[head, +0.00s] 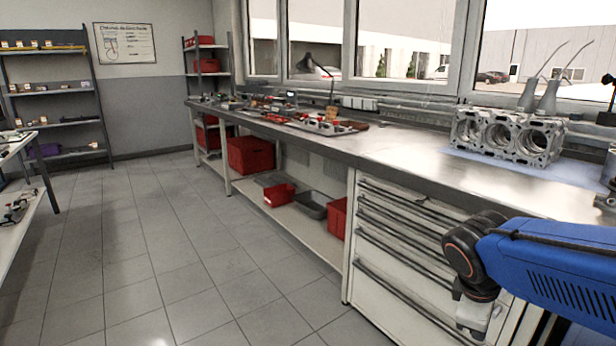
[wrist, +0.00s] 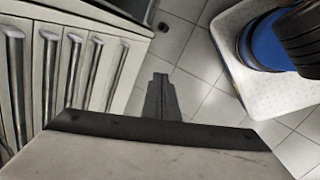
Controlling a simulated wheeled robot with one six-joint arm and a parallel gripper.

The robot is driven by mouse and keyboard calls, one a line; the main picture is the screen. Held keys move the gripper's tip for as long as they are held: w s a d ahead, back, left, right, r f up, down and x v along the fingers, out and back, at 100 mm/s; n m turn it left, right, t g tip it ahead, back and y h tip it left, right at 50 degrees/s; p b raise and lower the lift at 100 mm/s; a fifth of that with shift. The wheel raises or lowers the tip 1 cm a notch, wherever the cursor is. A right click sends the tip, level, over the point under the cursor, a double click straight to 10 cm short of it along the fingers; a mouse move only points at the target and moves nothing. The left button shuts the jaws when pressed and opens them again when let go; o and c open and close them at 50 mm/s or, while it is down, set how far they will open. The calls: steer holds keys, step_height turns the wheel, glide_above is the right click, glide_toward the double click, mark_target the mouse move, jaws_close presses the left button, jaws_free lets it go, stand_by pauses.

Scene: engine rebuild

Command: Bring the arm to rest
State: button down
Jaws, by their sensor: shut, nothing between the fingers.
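My arm reaches in from the right edge of the head view, with its blue link in front of the white drawer cabinet (head: 395,262). The arm's dark wrist joint hangs below the level of the bench top. In the wrist view my gripper (wrist: 160,78) shows as dark fingers held together, with nothing between them. The fingers are over the tiled floor (wrist: 207,105), apart from the cabinet drawers (wrist: 60,75) on the left. My own white base with a blue part is on the right of that view.
The long workbench (head: 400,150) carries an engine block (head: 508,137), two oil cans (head: 547,97) and a lamp (head: 322,66). Red bins (head: 250,155) stand on its lower shelf. Shelving (head: 55,100) stands at the back left. The floor between is clear.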

steer(key=s+a+r+m+t+y, duration=0.1)
steer(key=s+a+m, duration=0.4)
steer(key=m, duration=0.5)
steer(key=shift+s+a+r+t+y, duration=0.2)
steer(key=shift+s+t+y, duration=0.8)
steer(key=shift+y, duration=0.4)
steer(key=shift+s, duration=0.1)
